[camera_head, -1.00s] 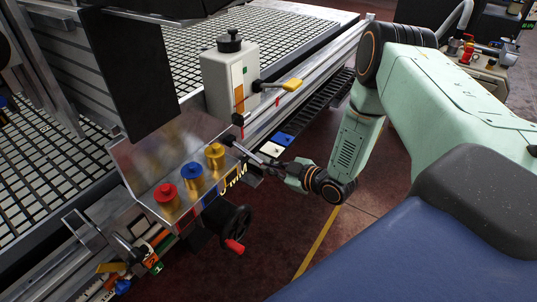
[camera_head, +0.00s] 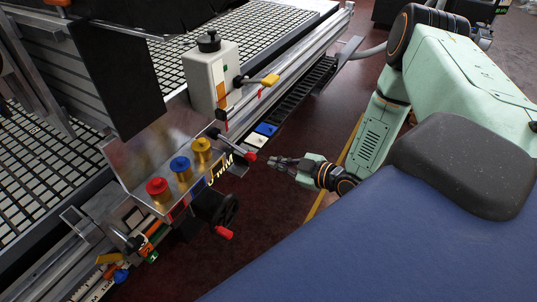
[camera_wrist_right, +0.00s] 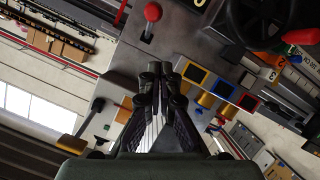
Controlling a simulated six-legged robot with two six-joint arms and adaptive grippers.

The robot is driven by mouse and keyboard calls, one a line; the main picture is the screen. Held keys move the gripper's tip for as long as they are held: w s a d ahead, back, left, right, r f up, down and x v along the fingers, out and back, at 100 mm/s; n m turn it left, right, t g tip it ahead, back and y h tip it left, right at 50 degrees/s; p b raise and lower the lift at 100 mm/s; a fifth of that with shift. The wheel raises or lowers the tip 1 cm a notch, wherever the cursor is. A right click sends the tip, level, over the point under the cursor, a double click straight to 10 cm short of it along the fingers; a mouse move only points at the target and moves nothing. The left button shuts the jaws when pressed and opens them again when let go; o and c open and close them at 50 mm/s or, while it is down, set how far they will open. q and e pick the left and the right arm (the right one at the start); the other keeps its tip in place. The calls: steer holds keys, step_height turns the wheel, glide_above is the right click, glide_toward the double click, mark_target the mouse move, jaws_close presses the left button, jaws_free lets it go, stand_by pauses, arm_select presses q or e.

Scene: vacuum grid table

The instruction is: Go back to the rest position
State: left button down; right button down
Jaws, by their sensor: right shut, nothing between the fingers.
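My right gripper (camera_head: 284,161) is shut and empty in the head view. It hangs in free air to the right of the vacuum grid table (camera_head: 90,205), just right of a red-knobbed lever (camera_head: 250,156) and apart from it. In the right wrist view my right gripper (camera_wrist_right: 160,68) also shows with its fingers together. The red-knobbed lever (camera_wrist_right: 152,14) stands beyond the fingertips there. My left gripper does not show in either view.
Red (camera_head: 158,188), blue (camera_head: 180,168) and yellow (camera_head: 201,148) knobs stand on a metal bracket at the table edge. A black handwheel (camera_head: 217,207) sits below them. A grey-white box with a black knob (camera_head: 212,75) stands farther back. The red floor (camera_head: 275,215) is clear.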

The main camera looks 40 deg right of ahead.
steer(key=shift+s+d, duration=0.2)
steer(key=shift+s, duration=0.05)
steer(key=shift+w+f, duration=0.1)
steer(key=shift+w, duration=0.05)
steer(key=shift+s+a, duration=0.1)
steer(key=shift+s, duration=0.1)
steer(key=s+a+f+m+g+h+b, duration=0.2)
steer(key=s+a+f+m+g, duration=0.6)
steer(key=s+f, duration=0.3)
steer(key=s+a+f+g+h+b, duration=0.1)
steer(key=s+a+f+g+b, duration=0.1)
steer(key=s, duration=0.6)
steer(key=s+a+f+m+g+h+b, duration=0.1)
steer(key=s+a+f+g+b, duration=0.1)
steer(key=s, duration=0.6)
steer(key=shift+a+g+b, duration=0.8)
steer(key=shift+a+b, duration=0.05)
steer(key=shift+b, duration=0.15)
